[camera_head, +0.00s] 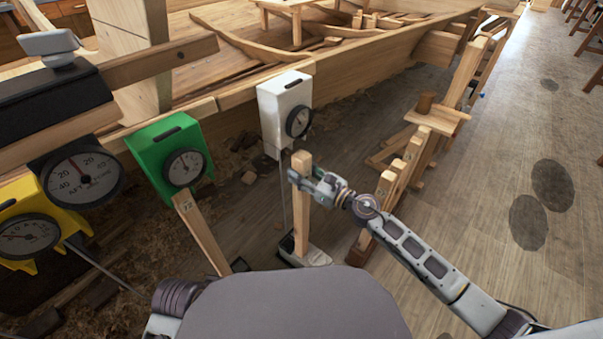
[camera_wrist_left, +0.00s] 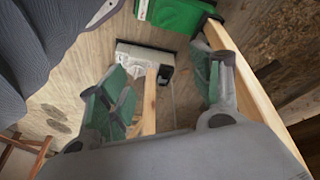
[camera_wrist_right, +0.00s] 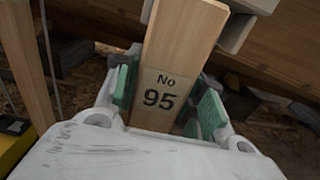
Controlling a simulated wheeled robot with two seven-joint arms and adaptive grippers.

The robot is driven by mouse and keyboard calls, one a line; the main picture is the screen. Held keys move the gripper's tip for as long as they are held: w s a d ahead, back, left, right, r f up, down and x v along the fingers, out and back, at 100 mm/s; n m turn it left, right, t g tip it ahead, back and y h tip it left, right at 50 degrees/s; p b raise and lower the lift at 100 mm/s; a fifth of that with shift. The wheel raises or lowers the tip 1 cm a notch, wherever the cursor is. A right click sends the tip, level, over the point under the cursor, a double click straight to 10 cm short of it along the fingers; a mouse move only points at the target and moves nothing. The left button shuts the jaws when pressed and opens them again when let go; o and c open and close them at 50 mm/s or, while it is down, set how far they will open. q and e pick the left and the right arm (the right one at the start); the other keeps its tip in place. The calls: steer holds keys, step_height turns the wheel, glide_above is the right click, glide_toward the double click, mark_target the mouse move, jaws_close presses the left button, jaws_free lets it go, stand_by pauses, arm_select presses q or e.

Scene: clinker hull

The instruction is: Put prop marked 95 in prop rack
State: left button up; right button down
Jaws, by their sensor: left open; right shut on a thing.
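The prop marked 95 (camera_wrist_right: 165,75) is a pale wooden post with a "No 95" label, held between the fingers of my right gripper (camera_wrist_right: 160,105). In the head view the prop (camera_head: 301,215) stands nearly upright below the white gauge box, and my right gripper (camera_head: 312,187) is shut on its upper part. Its lower end is at a grey and black foot block (camera_head: 315,257); contact there is unclear. A wooden rack-like frame (camera_head: 388,207) with numbered uprights stands to its right, partly behind my right arm. My left gripper (camera_wrist_left: 162,95) is open; a wooden post shows beyond its fingers.
A post marked 72 (camera_head: 200,232) leans below a green gauge box (camera_head: 165,152). A white gauge box (camera_head: 285,108) and yellow gauge box (camera_head: 30,232) hang along the wooden hull (camera_head: 350,55). A small wooden stand (camera_head: 440,120) is beyond the frame.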

arm_select(q)
step_height(320, 180, down, 7)
steer(key=a+g+p, duration=0.1)
steer(key=p, duration=0.4)
steer(key=shift+a+y, duration=0.2)
steer(key=shift+y, duration=0.2)
stand_by(0.9)
steer(key=shift+s+f+g, duration=0.3)
steer(key=shift+f, duration=0.2)
steer(key=shift+r, duration=0.1)
